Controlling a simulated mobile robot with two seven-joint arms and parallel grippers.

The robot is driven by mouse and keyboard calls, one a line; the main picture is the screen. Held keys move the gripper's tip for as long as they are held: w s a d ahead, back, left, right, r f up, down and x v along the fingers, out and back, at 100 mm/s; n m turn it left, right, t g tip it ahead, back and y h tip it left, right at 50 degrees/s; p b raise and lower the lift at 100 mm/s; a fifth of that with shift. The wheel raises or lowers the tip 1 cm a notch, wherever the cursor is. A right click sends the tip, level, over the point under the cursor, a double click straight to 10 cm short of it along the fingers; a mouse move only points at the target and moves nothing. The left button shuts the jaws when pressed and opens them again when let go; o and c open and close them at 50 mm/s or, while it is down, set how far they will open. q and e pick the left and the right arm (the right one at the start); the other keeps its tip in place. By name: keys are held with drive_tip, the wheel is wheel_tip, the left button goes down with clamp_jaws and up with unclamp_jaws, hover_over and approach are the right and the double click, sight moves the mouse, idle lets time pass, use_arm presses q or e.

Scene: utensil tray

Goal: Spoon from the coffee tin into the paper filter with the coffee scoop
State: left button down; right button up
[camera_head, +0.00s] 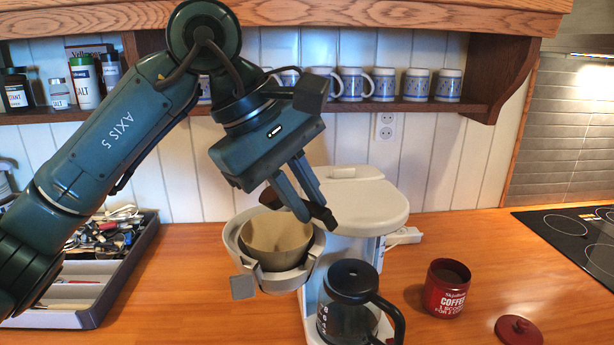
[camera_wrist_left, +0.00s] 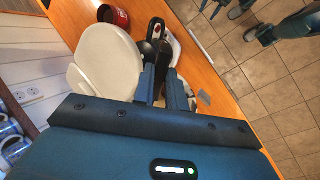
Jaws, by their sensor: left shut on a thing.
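The red coffee tin (camera_head: 446,288) stands open on the counter at the right, with dark contents; it also shows in the left wrist view (camera_wrist_left: 113,15). The pale brown paper filter (camera_head: 275,240) sits in the swung-out white basket of the coffee maker (camera_head: 365,205). My left gripper (camera_head: 306,204) is shut on the dark coffee scoop (camera_head: 321,213) and holds it above the filter's right rim. The scoop's contents cannot be made out. The fingers (camera_wrist_left: 159,90) hide part of the basket in the left wrist view. My right gripper is not in view.
A glass coffee pot (camera_head: 345,300) stands below and right of the basket. The tin's red lid (camera_head: 518,330) lies at the front right. A grey utensil tray (camera_head: 75,315) is at the left. Blue patterned mugs (camera_head: 383,84) line the shelf behind. A cooktop (camera_head: 575,235) is far right.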

use_arm(q)
drive_tip(key=t+h+b, duration=0.1)
drive_tip(key=t+h, duration=0.1)
drive_tip(key=a+n+t+h+b, duration=0.1)
drive_tip(key=h+b, duration=0.1)
drive_tip(key=h, duration=0.1)
drive_tip(key=n+t+h+b, duration=0.1)
drive_tip(key=t+h+b, duration=0.1)
drive_tip(key=shift+s+a+f+t, duration=0.2)
drive_tip(key=shift+s+f+t, duration=0.1)
drive_tip(key=shift+s+f, duration=0.1)
drive_tip(key=g+y+p, duration=0.1)
drive_tip(key=p, duration=0.1)
drive_tip(key=r+m+g+y+p, duration=0.1)
drive_tip(key=p, duration=0.2)
drive_tip(key=shift+w+d+r+y, duration=0.1)
drive_tip(key=shift+d+y, duration=0.2)
drive_tip(key=shift+y, duration=0.1)
drive_tip(key=shift+d+g+y, duration=0.1)
drive_tip(key=shift+g+y, duration=0.3)
drive_tip(key=shift+y, duration=0.1)
drive_tip(key=shift+w+d+r+m+g+y, duration=0.1)
drive_tip(key=shift+d+r+m+g+y, duration=0.2)
drive_tip(key=shift+y, duration=0.4)
drive_tip(key=shift+a+r+m+g+y, duration=0.1)
drive_tip(key=shift+m+g+y, duration=0.2)
drive_tip(key=shift+g+y, duration=0.3)
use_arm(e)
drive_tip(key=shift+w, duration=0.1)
